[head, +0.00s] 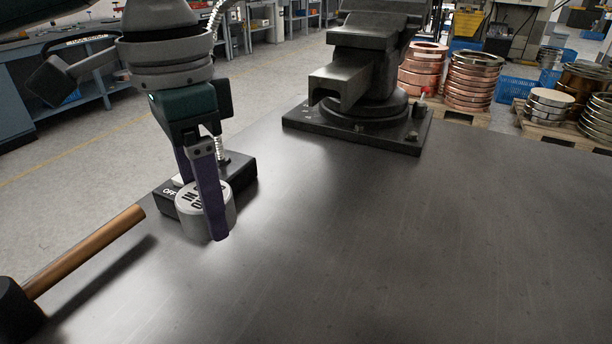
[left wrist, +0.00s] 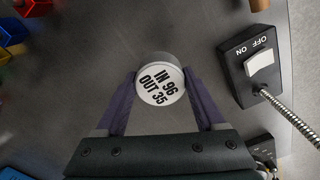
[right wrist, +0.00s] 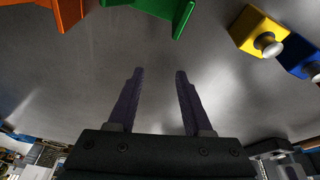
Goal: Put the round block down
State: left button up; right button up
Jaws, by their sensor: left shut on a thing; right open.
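The round block (head: 221,218) is a short grey cylinder with a pale top printed in black. The left wrist view shows it (left wrist: 160,62) with "IN 96 OUT 35" on its face. My left gripper (head: 214,208) is shut on it, one finger on each side. The block is low over the table (head: 370,240), close to its left edge; I cannot tell whether it touches the surface. My right gripper (right wrist: 158,74) shows only in the right wrist view, open with nothing between its fingers.
A black switch box (head: 245,168) with a cable stands just behind the block. A hammer (head: 90,248) lies at the front left. A vise (head: 350,85) stands at the back. Green (right wrist: 158,8), orange (right wrist: 62,10) and yellow (right wrist: 254,28) pieces lie beyond my right gripper. The middle of the table is clear.

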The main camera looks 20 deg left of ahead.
pick_arm(q)
jog(key=b, duration=0.1)
send_over(227, 283)
notch_tip(227, 283, down, 7)
jog(key=shift+s+r, duration=0.1)
jog(key=shift+r, duration=0.1)
pick_arm(e)
jog(key=shift+f, duration=0.85)
pick_arm(q)
notch_tip(227, 283, down, 4)
jog(key=shift+f+b, duration=0.25)
jog(key=shift+b, duration=0.45)
pick_arm(e)
jog(key=shift+a+f, duration=0.15)
jog(key=shift+f, duration=0.5)
pick_arm(q)
jog(key=shift+r, duration=0.1)
jog(key=o, duration=1.6)
notch_tip(227, 283, up, 12)
jog(key=p, duration=0.3)
pick_arm(e)
notch_tip(227, 283, up, 3)
jog(key=shift+r, duration=0.1)
